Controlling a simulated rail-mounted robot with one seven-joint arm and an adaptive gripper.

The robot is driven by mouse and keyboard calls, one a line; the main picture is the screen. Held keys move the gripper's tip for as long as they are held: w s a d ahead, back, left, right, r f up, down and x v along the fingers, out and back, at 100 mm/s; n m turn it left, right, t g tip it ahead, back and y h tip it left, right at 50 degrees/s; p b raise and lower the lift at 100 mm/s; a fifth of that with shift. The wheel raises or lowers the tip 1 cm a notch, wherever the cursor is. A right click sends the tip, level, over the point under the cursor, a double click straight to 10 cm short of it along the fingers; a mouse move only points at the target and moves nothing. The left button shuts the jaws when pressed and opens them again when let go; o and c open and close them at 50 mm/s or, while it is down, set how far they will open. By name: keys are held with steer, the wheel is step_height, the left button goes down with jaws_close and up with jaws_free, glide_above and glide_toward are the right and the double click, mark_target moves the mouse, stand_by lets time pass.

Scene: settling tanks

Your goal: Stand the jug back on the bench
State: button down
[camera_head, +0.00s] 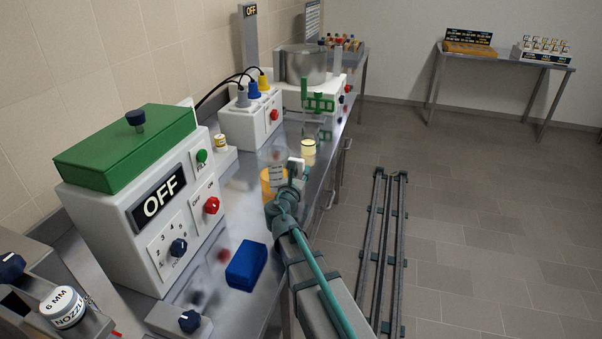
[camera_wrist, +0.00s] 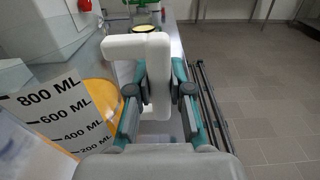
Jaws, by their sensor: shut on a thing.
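The clear jug (camera_head: 273,156) is over the bench (camera_head: 232,185) in the head view. Its side with printed ML marks (camera_wrist: 48,118) fills the left of the wrist view. Its white handle (camera_wrist: 156,75) stands between the fingers of my gripper (camera_wrist: 160,98), which is shut on it. In the head view my gripper (camera_head: 295,184) is at the bench's front side, on the jug's right. The jug looks about upright. I cannot tell whether its base touches the bench. An orange round thing (camera_head: 267,181) shows behind or through the jug; its shape is partly hidden.
A blue box (camera_head: 246,264) lies on the bench nearer me. A white OFF unit with a green lid (camera_head: 128,148) stands at left. A pale yellow cup (camera_head: 308,152) and a green rack (camera_head: 318,102) stand beyond the jug. Floor rails (camera_head: 385,235) run at right.

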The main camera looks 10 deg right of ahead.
stand_by(0.3)
steer(key=c, duration=1.1)
jaws_free()
steer(key=shift+o, duration=0.2)
steer(key=shift+r, duration=0.15)
steer(key=b+v, duration=0.1)
steer(key=v, duration=1.1)
